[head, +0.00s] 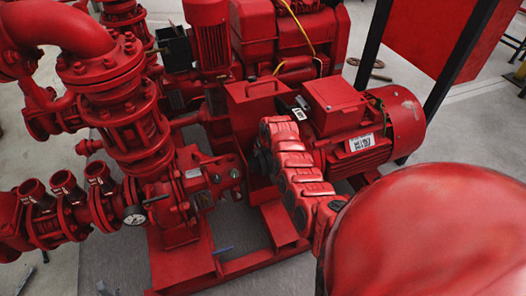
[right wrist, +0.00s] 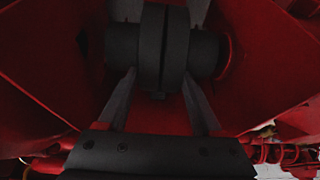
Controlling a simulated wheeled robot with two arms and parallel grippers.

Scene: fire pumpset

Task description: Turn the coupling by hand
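The coupling (right wrist: 162,45) is a dark grey pair of round flanges on a shaft, seen at the top middle of the right wrist view. My right gripper (right wrist: 158,76) faces it with its two grey fingers apart. One fingertip is at each side of the flanges' lower edge. I cannot tell whether the tips press on the flanges or stand just clear. In the head view my red right arm reaches to the gap between pump and motor and hides most of the coupling. My left gripper is not in view.
Red guard walls (right wrist: 265,60) crowd both sides of the gripper. A red base frame (head: 235,265) runs below. Grey floor shows at the front.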

